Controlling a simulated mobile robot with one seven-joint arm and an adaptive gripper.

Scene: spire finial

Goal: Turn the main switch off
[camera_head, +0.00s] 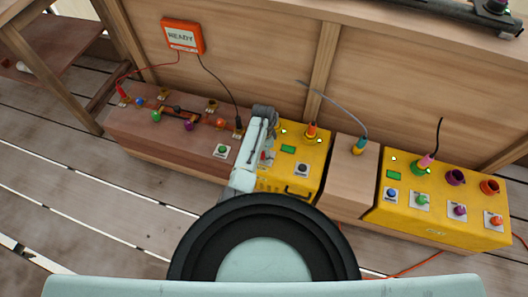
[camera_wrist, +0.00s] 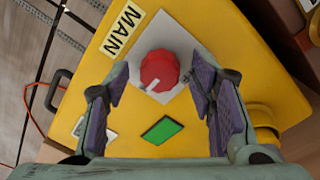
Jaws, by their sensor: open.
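The main switch (camera_wrist: 160,70) is a red rotary knob with a white pointer mark, on a light square plate beside a "MAIN" label (camera_wrist: 122,29). The pointer aims to the lower left in the wrist view. It sits on the yellow box (camera_head: 310,160), largely hidden by my arm in the head view. My gripper (camera_wrist: 160,85) is open, its two purple-padded fingers on either side of the knob in the wrist view. I cannot tell whether the pads touch it. A green rectangle (camera_wrist: 162,130) shows on the box below the knob.
Right are a plain wooden box (camera_head: 350,175) and another yellow box (camera_head: 440,195) with knobs and sockets. Cables rise from several sockets. The slatted floor (camera_head: 80,215) is clear at left.

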